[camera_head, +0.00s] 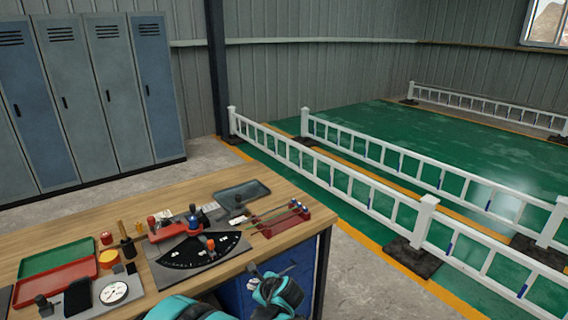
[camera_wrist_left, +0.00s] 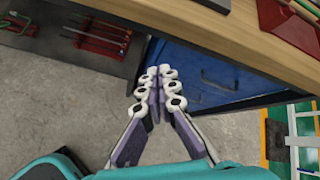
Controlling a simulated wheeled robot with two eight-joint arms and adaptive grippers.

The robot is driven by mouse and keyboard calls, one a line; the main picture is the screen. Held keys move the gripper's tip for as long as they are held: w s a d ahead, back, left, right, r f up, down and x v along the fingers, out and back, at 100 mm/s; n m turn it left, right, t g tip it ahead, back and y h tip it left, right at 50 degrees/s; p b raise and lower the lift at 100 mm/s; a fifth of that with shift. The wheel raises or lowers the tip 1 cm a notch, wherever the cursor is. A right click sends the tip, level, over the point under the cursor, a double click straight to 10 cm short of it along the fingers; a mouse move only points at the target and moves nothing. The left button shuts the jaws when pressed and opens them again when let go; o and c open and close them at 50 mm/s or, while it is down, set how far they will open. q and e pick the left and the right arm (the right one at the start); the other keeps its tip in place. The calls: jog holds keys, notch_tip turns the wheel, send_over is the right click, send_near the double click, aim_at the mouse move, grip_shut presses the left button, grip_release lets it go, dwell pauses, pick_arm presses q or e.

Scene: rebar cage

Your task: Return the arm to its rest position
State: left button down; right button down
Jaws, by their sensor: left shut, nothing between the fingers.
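My left gripper (camera_wrist_left: 155,88) is shut and empty in the left wrist view, its white-jointed fingers together in front of the blue drawer cabinet (camera_wrist_left: 215,75). In the head view my teal left arm shows at the bottom edge, with the gripper (camera_head: 254,271) partly visible beside the front edge of the wooden workbench (camera_head: 215,285). The gripper is apart from the tools on the bench. My right gripper does not show in either view.
The workbench holds a red tool rack (camera_head: 281,220), a black fan-shaped gauge (camera_head: 205,249), a dial gauge (camera_head: 114,292), and green (camera_head: 58,257) and red trays (camera_head: 55,285). Lockers (camera_head: 80,95) stand behind; white railings (camera_head: 350,180) cross at right. Concrete floor (camera_head: 365,280) is clear beside the bench.

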pick_arm(q)
jog(key=s+a+r+n+g+h, duration=0.1)
jog(key=s+a+r+n, duration=0.2)
jog(key=s+r+n, duration=0.3)
jog(key=s+a+r+n+h, duration=0.2)
jog(key=s+a+r+n, duration=0.25)
jog(key=s, duration=0.25)
jog(key=s+n+h, duration=0.2)
jog(key=s+n, duration=1)
jog(key=s, duration=0.4)
jog(key=shift+s+a+h, duration=0.2)
jog(key=shift+s+h, duration=0.1)
